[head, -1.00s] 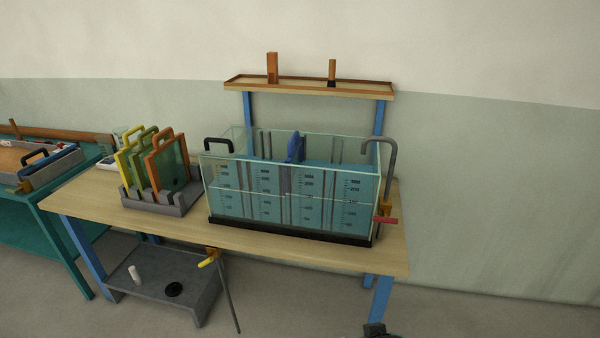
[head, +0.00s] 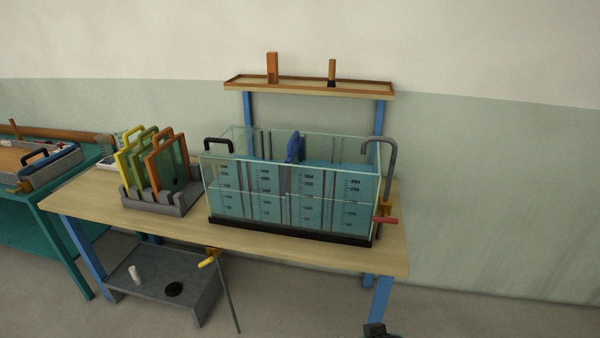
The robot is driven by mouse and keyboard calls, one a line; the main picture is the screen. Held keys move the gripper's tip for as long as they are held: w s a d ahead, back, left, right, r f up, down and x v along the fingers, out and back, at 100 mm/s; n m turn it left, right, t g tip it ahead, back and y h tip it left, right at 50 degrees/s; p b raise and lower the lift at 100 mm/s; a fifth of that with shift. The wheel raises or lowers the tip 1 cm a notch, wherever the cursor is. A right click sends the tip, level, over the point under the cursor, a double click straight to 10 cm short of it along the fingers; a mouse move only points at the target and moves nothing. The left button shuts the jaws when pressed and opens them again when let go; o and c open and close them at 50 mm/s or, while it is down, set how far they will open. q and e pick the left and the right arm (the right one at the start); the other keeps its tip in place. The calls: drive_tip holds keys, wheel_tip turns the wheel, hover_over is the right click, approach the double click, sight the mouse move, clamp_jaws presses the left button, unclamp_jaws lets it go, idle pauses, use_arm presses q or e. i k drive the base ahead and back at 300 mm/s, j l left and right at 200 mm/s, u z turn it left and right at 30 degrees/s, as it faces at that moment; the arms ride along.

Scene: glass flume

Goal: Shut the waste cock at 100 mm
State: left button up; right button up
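A cock with a yellow lever (head: 207,263) sits under the front edge of the bench, and a thin grey pipe (head: 229,300) slants down from it to the floor. A second cock with a red lever (head: 385,220) is at the right end of the glass flume (head: 290,222). The flume holds blue water (head: 325,200) behind printed scales; the figures are too small to read surely. Neither gripper is recognisable in view, and nothing touches either cock.
A grey rack (head: 163,202) with coloured-frame gates stands left of the flume. A hooked grey pipe (head: 388,150) rises at its right end. A grey low shelf (head: 150,268) with a dark hole is below. A dark part at the bottom edge seems mine.

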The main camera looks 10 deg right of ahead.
sight(209, 258)
drive_tip(key=j+z, duration=0.2)
drive_tip(key=j, duration=0.25)
drive_tip(key=k+j+z, duration=0.2)
drive_tip(key=j, duration=0.2)
drive_tip(key=k+j+z, duration=0.2)
drive_tip(key=j, duration=0.2)
drive_tip(key=i, duration=0.1)
